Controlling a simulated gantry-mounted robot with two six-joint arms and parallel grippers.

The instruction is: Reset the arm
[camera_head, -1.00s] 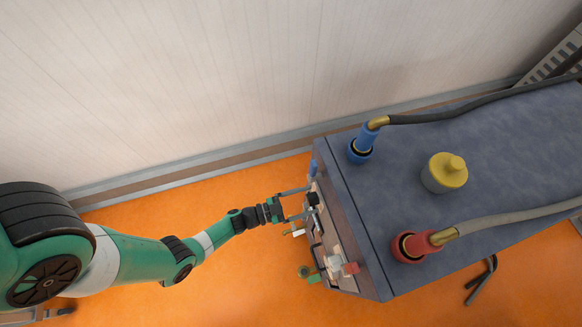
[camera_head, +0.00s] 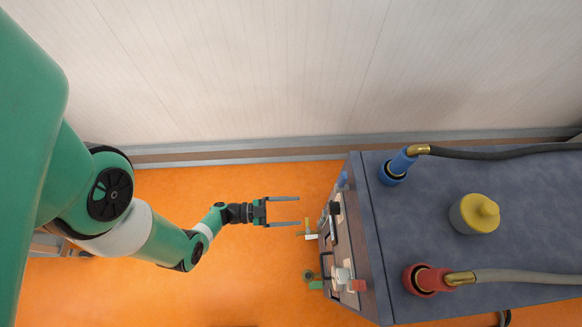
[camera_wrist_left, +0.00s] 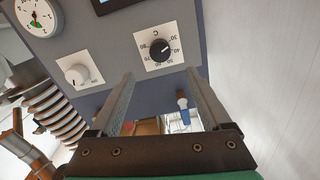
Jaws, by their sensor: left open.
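My left gripper (camera_head: 299,211) is open and empty in the head view, its two fingers pointing right toward the front panel of a grey-blue machine (camera_head: 400,290). A gap of orange floor shows between the fingertips and the panel. In the left wrist view, the left gripper's fingers (camera_wrist_left: 158,82) stand well apart. A black dial on a white plate (camera_wrist_left: 160,50) shows beyond and above them, with no finger touching it. A pale knob on a white plate (camera_wrist_left: 77,75) is to its left. My right gripper is not in view.
The machine top carries a blue connector (camera_head: 397,166), a yellow cap (camera_head: 474,213) and a red connector (camera_head: 428,280), with hoses running right. Small fittings, one green (camera_head: 316,285), stick out of the panel. A pale wall (camera_head: 250,70) stands behind. Orange floor (camera_head: 250,280) is free around the gripper.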

